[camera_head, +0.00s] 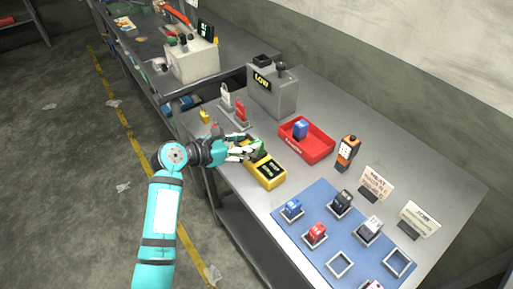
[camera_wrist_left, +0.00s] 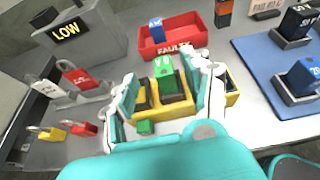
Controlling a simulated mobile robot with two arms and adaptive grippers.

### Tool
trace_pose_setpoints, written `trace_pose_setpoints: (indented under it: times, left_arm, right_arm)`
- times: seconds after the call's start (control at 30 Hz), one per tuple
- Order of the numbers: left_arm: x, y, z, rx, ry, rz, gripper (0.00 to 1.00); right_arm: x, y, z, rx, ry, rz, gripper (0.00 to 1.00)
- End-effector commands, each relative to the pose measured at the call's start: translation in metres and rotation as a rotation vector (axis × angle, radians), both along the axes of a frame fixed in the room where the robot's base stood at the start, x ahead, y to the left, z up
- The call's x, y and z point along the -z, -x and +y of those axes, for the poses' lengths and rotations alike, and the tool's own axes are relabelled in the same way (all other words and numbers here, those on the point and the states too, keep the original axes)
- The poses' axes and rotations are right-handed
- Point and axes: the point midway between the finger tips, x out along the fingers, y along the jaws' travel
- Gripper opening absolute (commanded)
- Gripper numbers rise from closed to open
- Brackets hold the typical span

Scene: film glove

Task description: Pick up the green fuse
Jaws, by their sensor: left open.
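The green fuse (camera_head: 259,154) stands at the far-left end of a yellow holder (camera_head: 272,180) on the workbench. In the left wrist view the green fuse (camera_wrist_left: 165,68) shows between the spread fingers of my left gripper (camera_wrist_left: 166,75). The yellow holder (camera_wrist_left: 180,113) lies below and around it, with dark slots. My left gripper (camera_head: 248,149) is open, with its fingers on both sides of the fuse; whether they touch it I cannot tell. In the head view the fingers partly hide the fuse. My right gripper is not in view.
A red "FAULTY" tray (camera_head: 318,149) holds a blue fuse (camera_head: 300,129). A grey box marked "LOW" (camera_head: 272,92) and padlocks (camera_head: 241,110) stand behind. A blue mat (camera_head: 318,207) with several fuses in sockets lies to the right. An orange-black meter (camera_head: 347,153) stands near two signs.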

Motion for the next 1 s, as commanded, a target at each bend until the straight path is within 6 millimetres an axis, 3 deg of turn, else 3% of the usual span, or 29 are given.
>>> trace_pose_setpoints:
  times: [0.3, 0.6, 1.0]
  left_arm:
    - [0.021, -0.020, -0.032, 0.001, 0.001, 0.001, 0.50]
    - [0.024, -0.022, -0.035, 0.001, -0.001, 0.001, 0.49]
    - [0.024, -0.022, -0.035, 0.001, 0.000, 0.002, 0.00]
  right_arm:
    - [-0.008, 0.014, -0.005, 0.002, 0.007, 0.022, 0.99]
    - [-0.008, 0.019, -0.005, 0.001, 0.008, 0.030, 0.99]
    - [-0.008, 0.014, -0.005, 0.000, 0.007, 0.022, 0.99]
